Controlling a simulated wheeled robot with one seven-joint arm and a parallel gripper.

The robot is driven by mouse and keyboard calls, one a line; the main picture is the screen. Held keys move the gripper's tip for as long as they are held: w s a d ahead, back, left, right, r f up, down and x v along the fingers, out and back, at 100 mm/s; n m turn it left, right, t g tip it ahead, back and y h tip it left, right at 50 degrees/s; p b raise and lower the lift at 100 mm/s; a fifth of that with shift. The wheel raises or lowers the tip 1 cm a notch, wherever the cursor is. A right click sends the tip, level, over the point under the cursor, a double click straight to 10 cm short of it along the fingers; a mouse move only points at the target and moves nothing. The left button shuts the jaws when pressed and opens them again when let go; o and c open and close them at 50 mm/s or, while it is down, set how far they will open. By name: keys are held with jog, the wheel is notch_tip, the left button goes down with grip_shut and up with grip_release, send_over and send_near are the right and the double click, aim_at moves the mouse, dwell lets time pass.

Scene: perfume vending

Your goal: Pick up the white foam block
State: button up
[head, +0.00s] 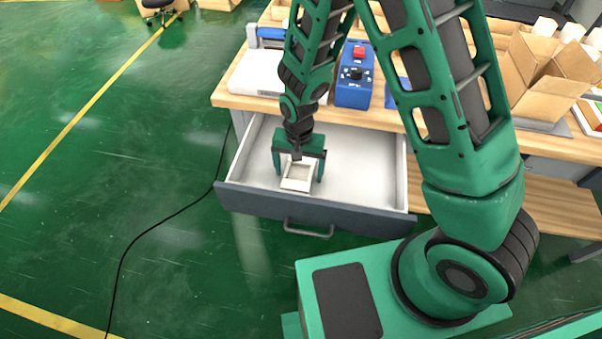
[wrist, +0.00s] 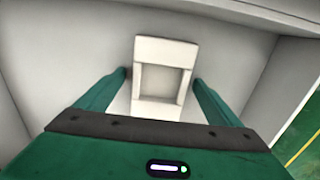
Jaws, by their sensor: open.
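The white foam block (head: 297,175) lies in the open drawer (head: 360,157), near its front left part. It is a small rectangular piece with a recessed middle. In the wrist view the foam block (wrist: 163,50) sits upright in the picture on the drawer floor, between the two fingers. My gripper (head: 299,178) is inside the drawer over the block, with one finger on each side. In the wrist view my gripper (wrist: 160,76) is open, with gaps between the fingers and the block's sides.
The drawer's grey front (head: 255,203) has a handle (head: 308,230). The wooden tabletop (head: 390,121) above holds a blue control box with a red button (head: 354,88) and an open cardboard box (head: 545,75). A black cable (head: 150,226) runs over the green floor at left.

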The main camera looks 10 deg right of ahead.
jog(key=c, duration=1.1)
jog(key=shift+r, duration=0.1)
jog(key=shift+c, duration=0.2)
